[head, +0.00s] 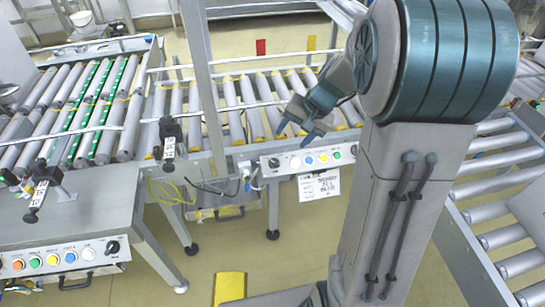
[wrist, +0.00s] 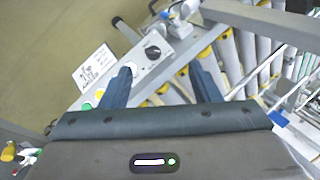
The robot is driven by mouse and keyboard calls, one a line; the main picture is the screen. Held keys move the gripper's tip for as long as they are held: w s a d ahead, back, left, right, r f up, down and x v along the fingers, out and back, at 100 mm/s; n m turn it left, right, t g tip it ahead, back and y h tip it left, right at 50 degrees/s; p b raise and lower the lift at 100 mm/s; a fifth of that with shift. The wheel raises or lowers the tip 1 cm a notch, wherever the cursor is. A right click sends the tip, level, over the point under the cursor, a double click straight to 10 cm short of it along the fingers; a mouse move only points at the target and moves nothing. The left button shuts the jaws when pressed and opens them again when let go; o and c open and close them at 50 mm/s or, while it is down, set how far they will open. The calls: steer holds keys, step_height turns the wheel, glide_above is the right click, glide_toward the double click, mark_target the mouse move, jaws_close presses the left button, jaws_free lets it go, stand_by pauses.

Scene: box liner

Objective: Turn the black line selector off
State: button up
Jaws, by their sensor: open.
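A black rotary selector (head: 274,162) sits at the left end of the grey control panel (head: 262,173) on the middle conveyor. In the wrist view the same selector (wrist: 153,52) is a round black knob just beyond my fingertips, between them in the picture. Its pointer setting is too small to read. My gripper (head: 297,131) is open and empty, above the panel and apart from the selector. In the wrist view my gripper (wrist: 160,70) shows both blue fingers spread, the left one partly covering the row of buttons.
White, blue, yellow (head: 323,159) and other buttons line the panel beside the selector. A white label (head: 318,186) hangs below it. A second panel at lower left has another black selector (head: 112,246).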

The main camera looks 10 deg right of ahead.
steer(key=m+b, duration=0.2)
glide_toward(276, 162)
steer(key=shift+t, duration=0.3)
steer(key=b+x, duration=0.3)
steer(key=x, duration=0.6)
steer(key=shift+s, duration=0.2)
steer(key=c, duration=1)
